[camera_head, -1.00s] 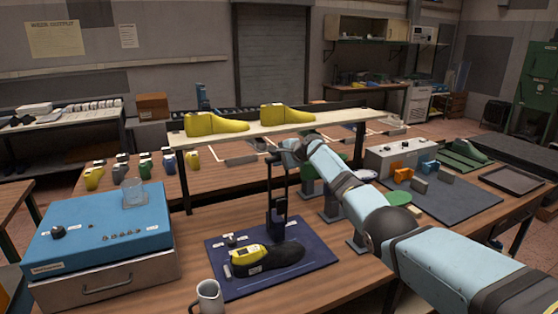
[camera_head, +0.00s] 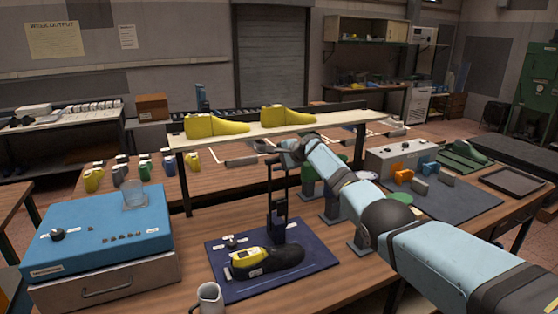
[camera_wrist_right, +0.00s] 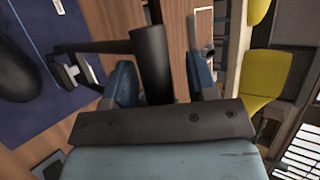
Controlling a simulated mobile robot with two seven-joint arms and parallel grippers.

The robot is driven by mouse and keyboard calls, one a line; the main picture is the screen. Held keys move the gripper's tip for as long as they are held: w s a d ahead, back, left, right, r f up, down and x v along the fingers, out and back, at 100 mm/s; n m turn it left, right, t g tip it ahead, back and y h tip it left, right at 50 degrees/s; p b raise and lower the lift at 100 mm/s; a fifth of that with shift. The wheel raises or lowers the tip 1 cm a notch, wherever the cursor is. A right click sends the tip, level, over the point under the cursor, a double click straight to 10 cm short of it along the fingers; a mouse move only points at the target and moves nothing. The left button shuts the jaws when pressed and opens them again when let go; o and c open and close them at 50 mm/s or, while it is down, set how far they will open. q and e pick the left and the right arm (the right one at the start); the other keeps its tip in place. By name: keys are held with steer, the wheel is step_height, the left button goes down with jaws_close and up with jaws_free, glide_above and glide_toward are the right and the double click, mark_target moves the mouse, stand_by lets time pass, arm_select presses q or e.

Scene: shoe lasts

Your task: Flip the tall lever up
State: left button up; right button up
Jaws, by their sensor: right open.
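In the right wrist view, a dark cylindrical grip (camera_wrist_right: 152,60) lies between the two blue fingers of my right gripper (camera_wrist_right: 165,82). The jaws are open around it, with a gap on the right side. A thin dark rod runs left from the grip. My left gripper is not in view.
A yellow and black shoe last (camera_head: 265,260) lies on the mat in front of the lever. A raised shelf (camera_head: 290,129) with two yellow lasts stands close behind my right gripper. A blue-topped box (camera_head: 95,235) is at left, and a grey mug (camera_head: 209,298) stands in front.

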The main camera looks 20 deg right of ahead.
steer(key=b+v, duration=0.1)
steer(key=v, duration=1.2)
steer(key=shift+s+r, duration=0.15)
steer(key=shift+s, duration=0.2)
steer(key=shift+d, duration=0.1)
steer(key=s+a+f+n+h, duration=0.1)
steer(key=s+a+f+n, duration=0.4)
steer(key=f, duration=0.6)
steer(key=s+a+f+n+h, duration=0.1)
steer(key=s+a+f, duration=0.1)
steer(key=s+f, duration=0.75)
steer(key=s+a+f+n+h, duration=0.15)
steer(key=s+a+f, duration=0.25)
steer(key=f, duration=0.9)
steer(key=s+a+f+n, duration=0.3)
steer(key=s+a+f, duration=0.1)
steer(key=s, duration=0.5)
steer(key=s+a+f+n, duration=0.3)
steer(key=s+f, duration=0.2)
steer(key=s, duration=0.5)
steer(key=s+a+n, duration=0.2)
steer(key=s, duration=0.5)
steer(key=s+a+r+n+y, duration=0.1)
steer(key=s+a+n, duration=0.1)
steer(key=s, duration=0.6)
steer(key=shift+a+n+t, duration=0.35)
steer(key=shift+a+t, duration=0.05)
steer(key=shift+s+r, duration=0.1)
